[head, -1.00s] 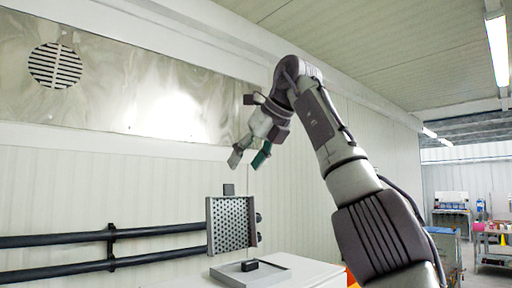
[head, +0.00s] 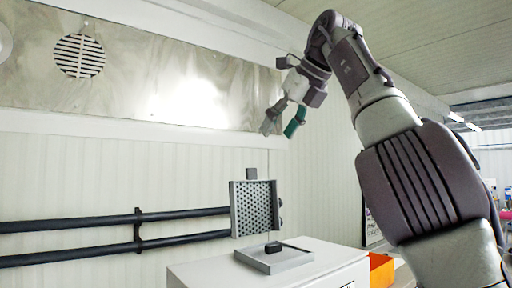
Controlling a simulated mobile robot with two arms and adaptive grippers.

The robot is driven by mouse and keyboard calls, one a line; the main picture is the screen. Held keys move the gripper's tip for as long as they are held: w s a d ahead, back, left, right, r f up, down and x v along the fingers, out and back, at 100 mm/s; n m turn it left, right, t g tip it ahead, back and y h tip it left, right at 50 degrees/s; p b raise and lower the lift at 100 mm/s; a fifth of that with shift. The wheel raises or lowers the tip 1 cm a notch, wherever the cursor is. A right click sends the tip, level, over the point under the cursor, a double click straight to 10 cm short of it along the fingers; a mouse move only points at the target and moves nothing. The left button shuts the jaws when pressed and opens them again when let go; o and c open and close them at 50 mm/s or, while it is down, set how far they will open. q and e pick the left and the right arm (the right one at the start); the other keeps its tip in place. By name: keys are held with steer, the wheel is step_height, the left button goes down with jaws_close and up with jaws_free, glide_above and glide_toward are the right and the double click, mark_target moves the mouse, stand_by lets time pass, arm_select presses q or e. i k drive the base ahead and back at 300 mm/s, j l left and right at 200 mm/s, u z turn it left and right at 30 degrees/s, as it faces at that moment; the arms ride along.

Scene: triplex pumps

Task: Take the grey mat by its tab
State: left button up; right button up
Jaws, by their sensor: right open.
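A grey perforated panel (head: 257,208), which looks like the mat, stands upright in a grey frame. A small dark tab (head: 251,173) sticks up above its top edge. The panel is above a flat grey tray (head: 290,260) with a dark block (head: 273,247) on it. My right gripper (head: 282,128) is open and empty, with one grey and one green fingertip pointing down. In the picture it is above and slightly right of the tab, clearly apart from it. My left gripper is not in view.
The tray lies on a white cabinet (head: 215,272). Two dark pipes (head: 110,225) run along the wall at the left. An orange bin (head: 381,270) stands right of the cabinet, below my right arm.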

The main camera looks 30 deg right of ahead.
mark_target(271, 254)
steer(key=k+l, duration=0.1)
steer(key=k, duration=1.4)
